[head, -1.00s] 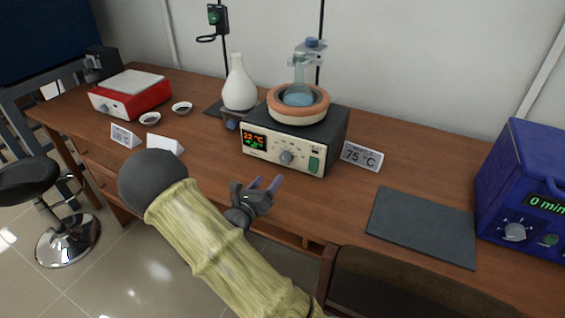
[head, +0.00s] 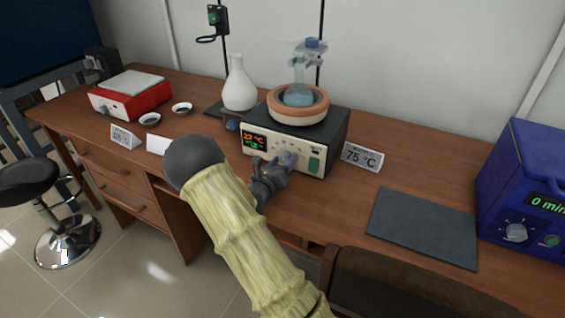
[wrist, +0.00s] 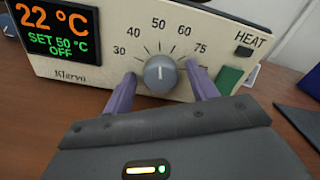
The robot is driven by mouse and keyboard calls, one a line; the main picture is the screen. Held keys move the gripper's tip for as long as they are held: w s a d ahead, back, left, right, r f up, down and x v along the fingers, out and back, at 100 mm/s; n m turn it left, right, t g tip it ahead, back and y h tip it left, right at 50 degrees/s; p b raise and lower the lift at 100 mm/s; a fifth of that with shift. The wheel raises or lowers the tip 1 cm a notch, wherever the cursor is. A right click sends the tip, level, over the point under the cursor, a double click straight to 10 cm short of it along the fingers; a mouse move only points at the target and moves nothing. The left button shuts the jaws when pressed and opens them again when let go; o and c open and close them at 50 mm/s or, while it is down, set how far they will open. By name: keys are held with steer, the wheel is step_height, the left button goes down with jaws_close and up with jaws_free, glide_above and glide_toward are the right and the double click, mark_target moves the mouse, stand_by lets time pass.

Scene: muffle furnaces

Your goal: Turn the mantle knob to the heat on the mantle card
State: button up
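The mantle (head: 330,145) is a box with a cream front panel and a round heater on top. Its grey knob (wrist: 160,73) has a white line pointing roughly straight up, near 50, on a scale reading 30, 40, 50, 60 and 75. The display (wrist: 55,32) reads 22 °C, SET 50 °C, OFF. The mantle card (head: 362,157), right of the mantle, reads 75 °C. My gripper (head: 277,162) is at the panel. In the wrist view its purple fingers (wrist: 160,80) are apart, one each side of the knob; contact is unclear. The right finger partly hides the scale's right end.
A flask (head: 298,94) sits in the heater. A white flask (head: 240,85) stands left of it. A dark mat (head: 422,227) and blue device (head: 530,190) lie farther right.

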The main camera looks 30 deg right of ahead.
steer(key=c, duration=0.8)
steer(key=shift+c, duration=0.2)
steer(key=shift+m, duration=0.3)
steer(key=m+b, duration=0.1)
steer(key=m, duration=0.1)
steer(key=shift+f+m+b, duration=0.15)
steer(key=shift+m+b, duration=0.15)
steer(key=shift+b, duration=0.05)
steer(key=m+b, duration=0.2)
steer(key=m, duration=0.1)
steer(key=shift+f+b, duration=0.1)
steer(key=shift+b, duration=0.2)
steer(key=m+b, duration=0.3)
steer(key=shift+m, duration=0.4)
steer(key=shift+m+b, duration=0.9)
steer(key=shift+b, duration=0.25)
